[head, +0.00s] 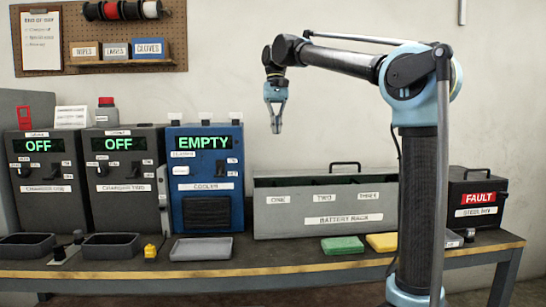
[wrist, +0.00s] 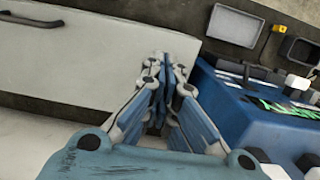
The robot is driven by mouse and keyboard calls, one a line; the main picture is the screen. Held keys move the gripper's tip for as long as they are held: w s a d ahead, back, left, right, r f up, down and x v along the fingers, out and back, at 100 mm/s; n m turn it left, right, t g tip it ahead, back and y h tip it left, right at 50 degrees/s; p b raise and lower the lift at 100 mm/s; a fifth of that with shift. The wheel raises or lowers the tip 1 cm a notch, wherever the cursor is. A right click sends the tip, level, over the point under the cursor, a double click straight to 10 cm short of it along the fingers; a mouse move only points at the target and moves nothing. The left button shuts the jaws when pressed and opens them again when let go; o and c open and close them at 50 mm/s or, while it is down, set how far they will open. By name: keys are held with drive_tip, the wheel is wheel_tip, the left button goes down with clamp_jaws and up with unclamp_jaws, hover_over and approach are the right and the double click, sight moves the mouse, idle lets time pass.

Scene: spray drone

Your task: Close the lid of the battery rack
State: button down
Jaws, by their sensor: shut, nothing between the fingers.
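The battery rack (head: 276,222) is a long grey box at the back of the bench, with compartments labelled ONE, TWO and THREE. My gripper (head: 276,131) is shut and empty, pointing down in the air above and left of the rack. Its closed fingers (wrist: 160,85) show beside the panel in the wrist view.
A black FAULT box (head: 478,200) stands right. Green (head: 342,245) and yellow (head: 382,242) blocks lie in front.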

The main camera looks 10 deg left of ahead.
sight(278, 176)
drive_tip(key=f, duration=0.4)
drive_tip(key=s+f, duration=0.1)
drive_tip(key=f, duration=0.4)
drive_tip(key=s+f, duration=0.1)
drive_tip(key=f, duration=0.3)
drive_tip(key=shift+d+f, duration=0.25)
drive_tip(key=shift+d, duration=0.1)
drive_tip(key=shift+s+d+f+t+y, duration=0.2)
drive_tip(key=shift+f+t, duration=0.35)
drive_tip(key=shift+f, duration=0.45)
drive_tip(key=shift+s+a+f+t+y, duration=0.1)
drive_tip(key=shift+s+f+t, duration=0.15)
drive_tip(key=shift+f+t, duration=0.5)
drive_tip(key=shift+f, duration=0.2)
